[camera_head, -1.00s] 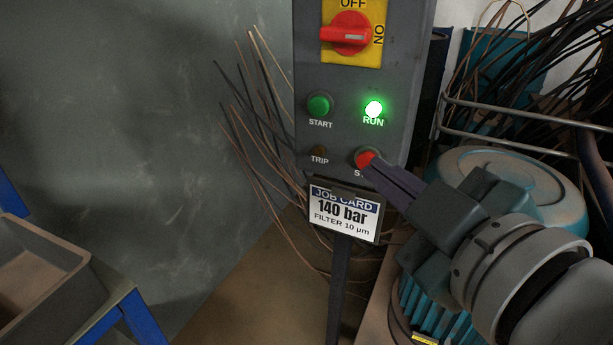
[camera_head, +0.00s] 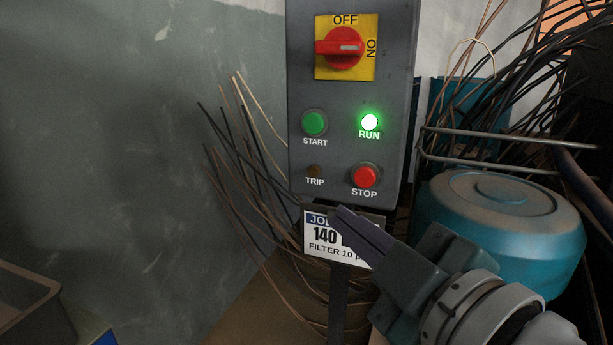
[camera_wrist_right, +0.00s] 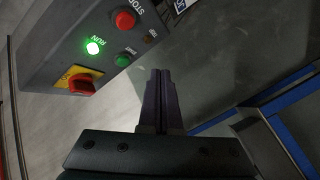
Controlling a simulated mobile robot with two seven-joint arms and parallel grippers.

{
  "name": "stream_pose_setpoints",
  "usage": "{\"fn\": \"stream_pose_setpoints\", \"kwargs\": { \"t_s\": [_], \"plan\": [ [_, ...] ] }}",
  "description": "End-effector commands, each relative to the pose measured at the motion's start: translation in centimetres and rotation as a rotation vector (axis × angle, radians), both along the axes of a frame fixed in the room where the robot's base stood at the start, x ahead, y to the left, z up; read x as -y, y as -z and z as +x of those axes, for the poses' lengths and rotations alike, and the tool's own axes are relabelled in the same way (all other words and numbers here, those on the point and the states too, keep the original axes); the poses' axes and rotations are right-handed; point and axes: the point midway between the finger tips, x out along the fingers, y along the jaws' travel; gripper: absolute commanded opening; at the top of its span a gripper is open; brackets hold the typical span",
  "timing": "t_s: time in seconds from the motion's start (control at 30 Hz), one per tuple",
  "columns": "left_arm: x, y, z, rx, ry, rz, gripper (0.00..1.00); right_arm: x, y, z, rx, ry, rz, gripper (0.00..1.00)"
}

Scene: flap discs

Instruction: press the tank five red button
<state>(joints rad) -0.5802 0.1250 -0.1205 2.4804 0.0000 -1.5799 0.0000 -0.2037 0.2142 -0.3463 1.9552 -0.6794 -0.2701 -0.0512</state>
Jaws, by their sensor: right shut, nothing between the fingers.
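The red STOP button (camera_head: 365,176) sits at the lower right of the grey control panel (camera_head: 340,150); no tank five label shows. It also shows in the right wrist view (camera_wrist_right: 124,19), left of and beyond the fingertips. My right gripper (camera_head: 342,214) is shut and empty. Its fingertips are below the red button, apart from it, and overlap the job card (camera_head: 322,236) in the head view. The fingers (camera_wrist_right: 161,75) lie together in the wrist view. The green RUN lamp (camera_head: 369,122) is lit. My left gripper is not in view.
A green START button (camera_head: 314,123), a dark TRIP lamp (camera_head: 313,171) and a red rotary switch (camera_head: 339,47) share the panel. Thin rods (camera_head: 250,150) stand to its left. A teal drum (camera_head: 500,225) stands right. A grey bin (camera_head: 30,300) is lower left.

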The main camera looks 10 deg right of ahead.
Motion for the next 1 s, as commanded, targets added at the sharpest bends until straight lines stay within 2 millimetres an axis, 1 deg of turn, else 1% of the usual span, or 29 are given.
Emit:
{"fn": "stream_pose_setpoints", "kwargs": {
  "t_s": [0.1,0.3,0.5,0.7,1.0],
  "plan": [
    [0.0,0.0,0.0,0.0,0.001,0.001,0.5,1.1,-0.1,1.5,0.003,0.002,-0.006,0.0],
    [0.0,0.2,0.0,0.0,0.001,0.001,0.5,2.7,-0.1,3.9,0.002,0.003,-0.005,0.0],
    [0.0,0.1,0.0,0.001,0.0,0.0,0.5,3.7,0.0,5.4,0.0,0.002,-0.002,0.0],
    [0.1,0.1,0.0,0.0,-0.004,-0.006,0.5,4.1,-0.1,6.0,0.0,0.003,-0.001,0.0],
    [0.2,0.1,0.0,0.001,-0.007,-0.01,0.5,4.1,0.0,6.0,-0.001,0.002,0.0,0.0]
  ]
}}
